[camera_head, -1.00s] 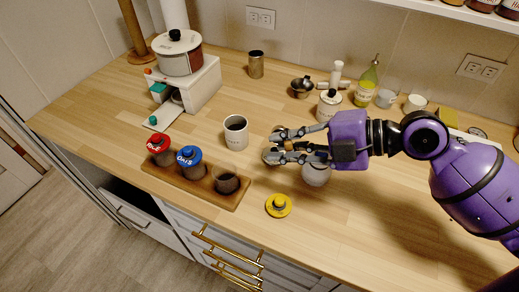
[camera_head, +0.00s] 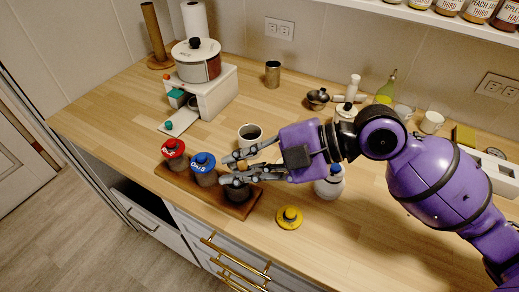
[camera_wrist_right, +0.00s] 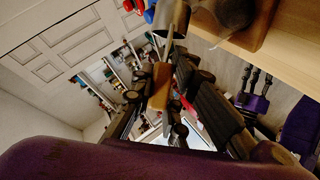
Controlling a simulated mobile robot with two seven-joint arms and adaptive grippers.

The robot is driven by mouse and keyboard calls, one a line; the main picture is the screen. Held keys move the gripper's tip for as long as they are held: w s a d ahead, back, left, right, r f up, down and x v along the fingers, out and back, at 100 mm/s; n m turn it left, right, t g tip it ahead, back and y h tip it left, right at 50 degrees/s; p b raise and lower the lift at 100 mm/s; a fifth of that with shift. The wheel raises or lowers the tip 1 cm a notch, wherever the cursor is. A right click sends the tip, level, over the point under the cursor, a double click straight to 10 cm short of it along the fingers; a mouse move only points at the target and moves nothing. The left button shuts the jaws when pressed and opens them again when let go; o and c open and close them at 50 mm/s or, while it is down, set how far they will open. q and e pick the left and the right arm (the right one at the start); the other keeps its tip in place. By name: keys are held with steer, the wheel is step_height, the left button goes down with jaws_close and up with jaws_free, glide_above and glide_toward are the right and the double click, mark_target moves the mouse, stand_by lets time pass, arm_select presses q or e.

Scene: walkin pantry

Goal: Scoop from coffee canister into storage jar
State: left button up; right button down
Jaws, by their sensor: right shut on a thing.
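My right gripper (camera_head: 240,168) is shut on a scoop, whose tan handle (camera_wrist_right: 160,87) and metal cup (camera_wrist_right: 172,17) show in the right wrist view. The cup's contents are hidden. The gripper is over the lidless dark-filled jar (camera_head: 237,192) at the right end of a wooden tray, partly covering it; whether the scoop touches it I cannot tell. The likely coffee canister (camera_head: 249,132), white, open and dark inside, stands just behind the fingers. A yellow lid (camera_head: 289,217) lies on the counter. Dark fingers on a purple body (camera_wrist_right: 256,98), perhaps my left gripper, show in the wrist view.
The wooden tray (camera_head: 222,207) also holds a red-lidded jar (camera_head: 174,155) and a blue-lidded jar (camera_head: 203,168). A white jar (camera_head: 329,187) stands under my right arm. A white appliance (camera_head: 211,92) is at the back left. The front right counter is clear.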

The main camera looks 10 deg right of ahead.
steer(key=shift+w+r+p, duration=0.15)
steer(key=shift+r+p, duration=0.1)
steer(key=shift+p, duration=0.05)
steer(key=shift+w+d+r+m+g+p, duration=0.1)
steer(key=shift+w+r+m+g+p, duration=0.5)
steer(key=shift+w+m+g+p, duration=0.35)
steer(key=w+m+g, duration=0.1)
steer(key=m+g, duration=0.1)
steer(key=m, duration=0.1)
steer(key=shift+w+d+r+g+y, duration=0.15)
steer(key=shift+w+g+y, duration=0.1)
steer(key=shift+w+y, duration=0.15)
steer(key=shift+w+r+m+g, duration=0.15)
steer(key=shift+w+m+g, duration=0.1)
steer(key=shift+m+g, duration=0.2)
arm_select(q)
steer(key=r, duration=0.1)
steer(key=w, duration=0.1)
steer(key=r, duration=0.1)
steer(key=shift+w+d+r, duration=0.15)
steer(key=shift+d+r, duration=0.1)
steer(key=shift+r, duration=0.05)
steer(key=shift+w+a, duration=0.1)
